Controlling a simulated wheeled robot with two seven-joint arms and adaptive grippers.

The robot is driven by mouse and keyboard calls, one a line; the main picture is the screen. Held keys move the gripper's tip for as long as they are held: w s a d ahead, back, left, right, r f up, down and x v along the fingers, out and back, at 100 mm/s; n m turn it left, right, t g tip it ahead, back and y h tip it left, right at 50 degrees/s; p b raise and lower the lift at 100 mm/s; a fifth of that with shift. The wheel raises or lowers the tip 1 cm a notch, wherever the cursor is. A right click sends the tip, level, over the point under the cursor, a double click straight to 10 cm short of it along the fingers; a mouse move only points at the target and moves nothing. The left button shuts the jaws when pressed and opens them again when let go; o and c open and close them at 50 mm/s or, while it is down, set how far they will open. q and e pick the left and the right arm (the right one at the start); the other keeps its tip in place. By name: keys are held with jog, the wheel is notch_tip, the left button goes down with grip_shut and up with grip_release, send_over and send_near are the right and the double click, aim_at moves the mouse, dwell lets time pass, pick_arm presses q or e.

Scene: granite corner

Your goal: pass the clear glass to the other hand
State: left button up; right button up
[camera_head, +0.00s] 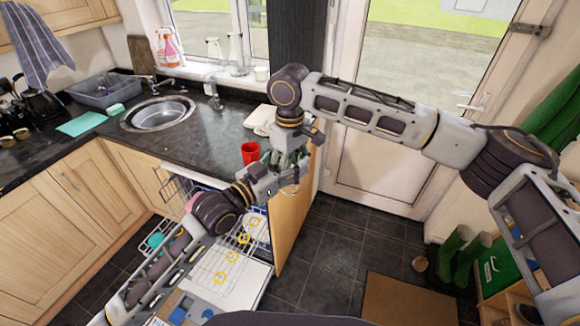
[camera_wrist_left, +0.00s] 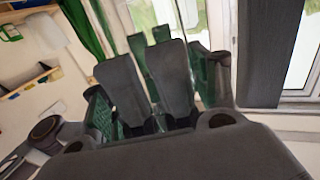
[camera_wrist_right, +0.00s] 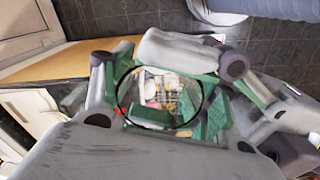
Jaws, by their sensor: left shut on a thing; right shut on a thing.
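The clear glass (camera_wrist_right: 160,98) shows in the right wrist view as a round dark rim, with the scene behind visible through it. It sits between the fingers of my right gripper (camera_head: 289,163), which points down from above and is shut on it. My left gripper (camera_head: 281,178) reaches in from the lower left and is also shut on the glass. The two grippers meet close together in the head view, where the glass is mostly hidden by them. In the left wrist view the glass cannot be made out clearly between the fingers.
A red cup (camera_head: 250,152) stands on the dark counter (camera_head: 210,148) close behind the grippers, with a pale cloth (camera_head: 262,122) beyond. An open dishwasher with a pulled-out rack (camera_head: 215,272) lies below my left arm. Tiled floor is free to the right; green boots (camera_head: 455,248) stand farther right.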

pick_arm(q)
jog(key=o, duration=1.6)
jog(key=shift+c, duration=0.2)
jog(key=shift+s+a, duration=0.1)
jog(key=shift+a, duration=0.05)
jog(key=v, duration=1.1)
jog(key=shift+s+a, duration=0.15)
jog(key=shift+s, duration=0.05)
